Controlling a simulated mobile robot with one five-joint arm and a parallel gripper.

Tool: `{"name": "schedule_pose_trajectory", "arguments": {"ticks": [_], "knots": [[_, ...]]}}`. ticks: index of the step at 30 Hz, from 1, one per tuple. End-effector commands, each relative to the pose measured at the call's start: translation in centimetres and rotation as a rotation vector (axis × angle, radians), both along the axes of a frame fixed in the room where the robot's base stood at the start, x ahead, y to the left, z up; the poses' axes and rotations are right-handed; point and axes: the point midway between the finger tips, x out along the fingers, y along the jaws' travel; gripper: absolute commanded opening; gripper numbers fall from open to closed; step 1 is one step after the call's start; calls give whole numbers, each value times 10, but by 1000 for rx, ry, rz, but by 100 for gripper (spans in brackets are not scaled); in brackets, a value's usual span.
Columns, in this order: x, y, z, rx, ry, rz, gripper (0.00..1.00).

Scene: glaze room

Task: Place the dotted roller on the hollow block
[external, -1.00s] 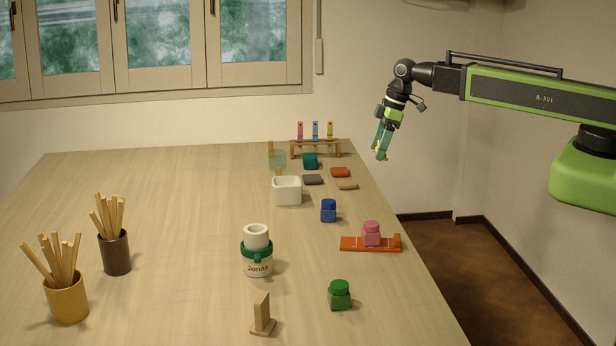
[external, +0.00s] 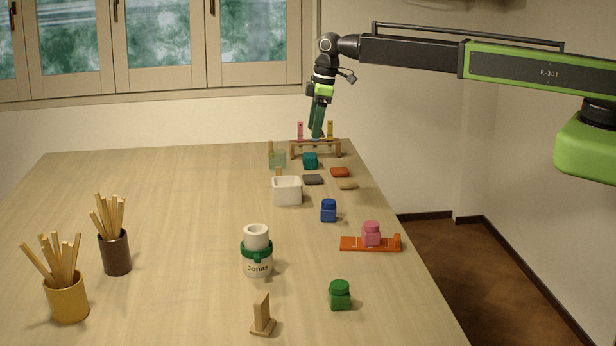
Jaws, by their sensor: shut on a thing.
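My gripper (external: 316,130) hangs above the far right end of the table, pointing down, in front of the wooden rack. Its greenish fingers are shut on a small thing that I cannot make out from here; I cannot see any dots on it. No dotted roller can be picked out elsewhere on the table. Which thing is the hollow block is not certain. A small teal block (external: 310,161) stands below the gripper, in front of the rack. A white, open-topped square pot (external: 287,192) stands nearer the camera and to the left.
The wooden rack (external: 316,152) holds upright coloured pieces. Blue (external: 328,211), pink (external: 372,233) and green (external: 339,295) jars stand nearer.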

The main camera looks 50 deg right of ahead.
Motion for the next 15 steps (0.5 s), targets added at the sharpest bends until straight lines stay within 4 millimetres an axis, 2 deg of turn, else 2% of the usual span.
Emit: {"name": "schedule_pose_trajectory", "arguments": {"ticks": [5, 9, 15], "knots": [[4, 14, -14, 0, -1, 2, 22], [12, 49, -40, 0, -1, 4, 22], [22, 97, -67, 0, -1, 2, 22]]}}
